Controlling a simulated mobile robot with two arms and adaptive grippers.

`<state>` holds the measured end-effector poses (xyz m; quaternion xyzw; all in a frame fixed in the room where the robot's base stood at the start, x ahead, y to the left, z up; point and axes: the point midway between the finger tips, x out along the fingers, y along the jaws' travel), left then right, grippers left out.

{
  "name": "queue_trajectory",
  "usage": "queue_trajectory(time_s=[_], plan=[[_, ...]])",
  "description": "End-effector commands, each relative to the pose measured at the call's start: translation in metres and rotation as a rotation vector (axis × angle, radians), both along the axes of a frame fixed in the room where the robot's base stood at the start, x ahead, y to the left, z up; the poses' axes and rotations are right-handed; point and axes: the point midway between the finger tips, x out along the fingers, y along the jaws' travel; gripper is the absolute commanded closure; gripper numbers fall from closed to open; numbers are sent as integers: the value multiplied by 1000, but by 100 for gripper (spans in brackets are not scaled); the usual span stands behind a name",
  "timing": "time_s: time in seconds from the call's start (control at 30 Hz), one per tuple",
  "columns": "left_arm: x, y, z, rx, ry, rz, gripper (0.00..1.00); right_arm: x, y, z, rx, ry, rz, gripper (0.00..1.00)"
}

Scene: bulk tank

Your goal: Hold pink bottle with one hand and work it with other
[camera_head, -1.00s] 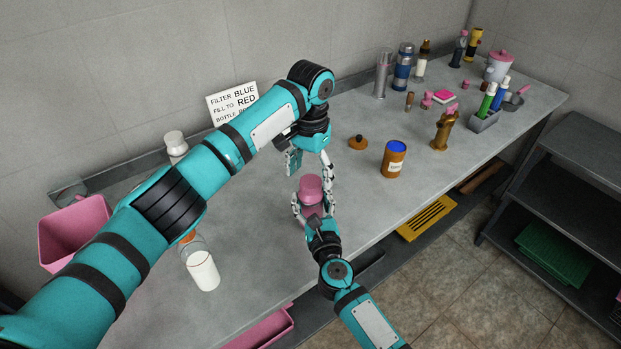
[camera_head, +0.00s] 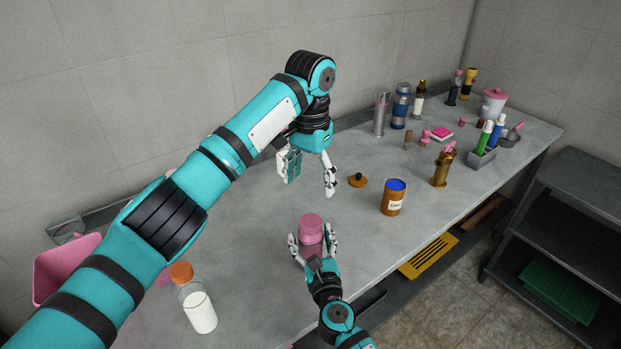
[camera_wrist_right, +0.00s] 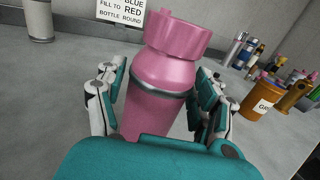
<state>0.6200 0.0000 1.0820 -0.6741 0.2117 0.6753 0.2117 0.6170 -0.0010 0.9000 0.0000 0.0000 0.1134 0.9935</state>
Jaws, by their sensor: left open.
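The pink bottle (camera_head: 312,231) stands upright on the grey counter, its ridged pink cap on. In the right wrist view the bottle (camera_wrist_right: 161,78) fills the middle, with a dark ring around its body. My right gripper (camera_head: 313,243) has one finger on each side of the body and is shut on it; finger contact is partly hidden. My left gripper (camera_head: 309,180) is open and empty, above and beyond the bottle, apart from its cap.
An orange-brown jar (camera_head: 394,203) with a blue top stands to the right, near a brown lid (camera_head: 358,181). A white-filled bottle (camera_head: 200,314) with an orange cap stands front left. Several bottles stand at the back right. A sign (camera_wrist_right: 121,13) shows in the wrist view.

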Motion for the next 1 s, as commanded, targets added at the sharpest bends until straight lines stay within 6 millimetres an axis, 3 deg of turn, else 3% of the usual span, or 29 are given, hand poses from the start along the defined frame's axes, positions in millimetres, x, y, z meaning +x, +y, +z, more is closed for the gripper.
queue_trajectory(time_s=[0.07, 0.47, 0.8, 1.0], plan=[[0, 0, 0, 0, 0, 0, 27, 0, 0, 0, 0, 0, 0, 18], [0, 0, 0, 0, 0, 0, 27, -9, -2, -1, 1, 1, 0, 18], [0, 0, 0, 0, 0, 0, 27, -76, -18, -2, 1, 3, 0, 18], [0, 0, 0, 0, 0, 0, 27, -106, -25, -1, -1, 2, 0, 18]])
